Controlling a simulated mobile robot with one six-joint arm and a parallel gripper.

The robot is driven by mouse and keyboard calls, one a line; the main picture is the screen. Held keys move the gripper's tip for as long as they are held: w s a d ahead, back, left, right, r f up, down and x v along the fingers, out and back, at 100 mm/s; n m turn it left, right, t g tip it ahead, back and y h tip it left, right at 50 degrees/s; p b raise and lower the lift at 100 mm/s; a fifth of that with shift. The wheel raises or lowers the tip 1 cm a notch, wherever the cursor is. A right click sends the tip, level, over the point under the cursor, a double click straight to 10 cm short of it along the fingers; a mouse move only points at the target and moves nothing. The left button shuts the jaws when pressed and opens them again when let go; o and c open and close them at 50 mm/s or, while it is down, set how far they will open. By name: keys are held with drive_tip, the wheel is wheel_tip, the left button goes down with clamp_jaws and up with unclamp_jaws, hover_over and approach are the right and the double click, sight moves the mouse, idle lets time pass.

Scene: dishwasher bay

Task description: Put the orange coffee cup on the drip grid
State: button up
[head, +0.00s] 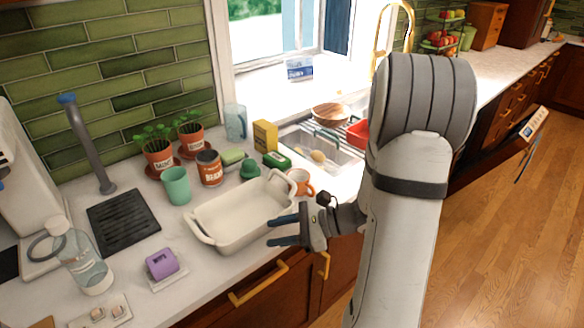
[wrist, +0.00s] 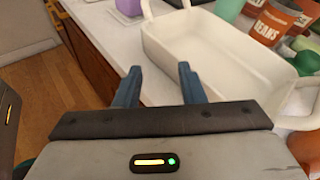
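The orange coffee cup (head: 302,184), with a pale inside, stands on the counter at the right end of the white baking dish. Part of an orange surface, probably the cup (wrist: 292,122), shows at the lower right of the wrist view, mostly cut off. The black ribbed drip grid (head: 123,221) lies flat on the counter at the left, below a grey spout; nothing stands on it. My gripper (head: 270,231) is open and empty, in front of the cup and by the dish's front edge. Its two blue fingers (wrist: 159,72) are apart in the wrist view.
The white baking dish (head: 205,234) lies between the cup and the grid. A green tumbler (head: 176,187), a beans can (head: 209,170) and potted plants stand behind it. A purple sponge (head: 161,263) and a clear bottle (head: 88,265) are near the front left. A sink (head: 335,158) is behind.

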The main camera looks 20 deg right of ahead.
drive_tip(key=w+d+m+t+h+p, duration=0.25)
drive_tip(key=w+d+m+t, duration=0.25)
drive_tip(key=d+m+t, duration=0.4)
drive_tip(key=m+t+h+p, duration=0.2)
drive_tip(key=m+h, duration=0.2)
drive_tip(key=m, duration=0.1)
approach(303, 187)
drive_tip(key=p+x, duration=0.1)
drive_tip(key=x, duration=0.2)
drive_tip(key=d+p+x, duration=0.1)
drive_tip(key=x, duration=0.1)
drive_tip(key=shift+w+a+r, duration=0.15)
drive_tip(key=shift+w+r, duration=0.1)
drive_tip(key=shift+w, duration=0.3)
drive_tip(key=shift+c, duration=0.2)
clamp_jaws()
